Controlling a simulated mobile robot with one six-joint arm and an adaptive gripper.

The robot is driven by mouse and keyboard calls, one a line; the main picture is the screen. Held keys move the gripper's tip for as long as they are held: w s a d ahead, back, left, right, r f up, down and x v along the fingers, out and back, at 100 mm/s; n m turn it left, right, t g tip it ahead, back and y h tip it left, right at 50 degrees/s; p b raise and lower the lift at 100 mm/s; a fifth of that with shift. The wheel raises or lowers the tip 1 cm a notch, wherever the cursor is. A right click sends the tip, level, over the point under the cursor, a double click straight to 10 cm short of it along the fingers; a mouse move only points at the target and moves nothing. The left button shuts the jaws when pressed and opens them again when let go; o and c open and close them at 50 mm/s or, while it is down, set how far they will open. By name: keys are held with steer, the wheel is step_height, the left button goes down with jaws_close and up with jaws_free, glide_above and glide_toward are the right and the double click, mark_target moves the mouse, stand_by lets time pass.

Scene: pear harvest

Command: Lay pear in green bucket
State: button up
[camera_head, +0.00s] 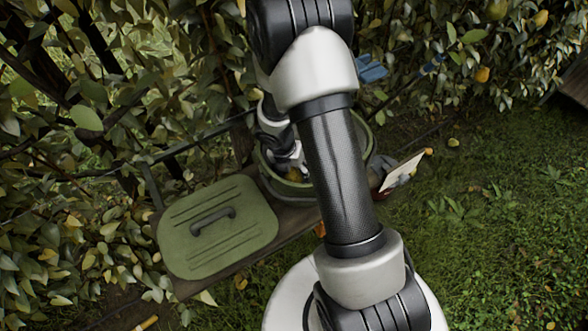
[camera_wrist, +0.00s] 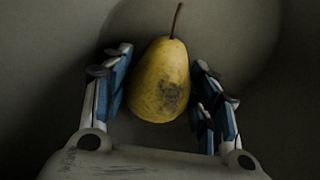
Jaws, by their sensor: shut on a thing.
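The yellow pear (camera_wrist: 160,85) with a dark brown blemish and a stem sits between the blue-padded fingers of my gripper (camera_wrist: 161,62) in the wrist view. My gripper is shut on it. In the head view my gripper (camera_head: 291,166) reaches down inside the rim of the green bucket (camera_head: 283,190), and a bit of yellow shows below it. My arm hides much of the bucket. The wrist view shows dim, smooth grey-green surfaces around the pear; whether it touches the bottom cannot be told.
A green lid (camera_head: 218,247) with a dark handle lies left of the bucket on a wooden bench (camera_head: 292,222). A leafy hedge stands behind. Something with a pale flat piece (camera_head: 402,172) is right of the bucket. Open grass lies further right.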

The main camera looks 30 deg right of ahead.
steer(key=shift+f, duration=0.15)
steer(key=o, duration=1.3)
steer(key=shift+v, duration=4)
steer(key=s+a+r+m+t, duration=0.1)
steer(key=s+a+r+m, duration=0.15)
steer(key=r+m, duration=0.45)
steer(key=s+a+r+m+t, duration=0.1)
steer(key=s+r+m, duration=0.4)
steer(key=r, duration=0.5)
steer(key=s+a+r+m+y, duration=0.1)
steer(key=s+a+r+m, duration=0.1)
steer(key=s+m, duration=0.2)
steer(key=s+a+r+m+t, duration=0.1)
steer(key=s+a+r+m, duration=0.2)
steer(key=m, duration=0.3)
steer(key=s+a+r+m+y, duration=0.1)
steer(key=s+a+r+m, duration=0.1)
steer(key=s+m, duration=0.3)
steer(key=shift+a+r+t+y, duration=0.3)
steer(key=shift+r+t, duration=0.1)
steer(key=shift+r, duration=0.1)
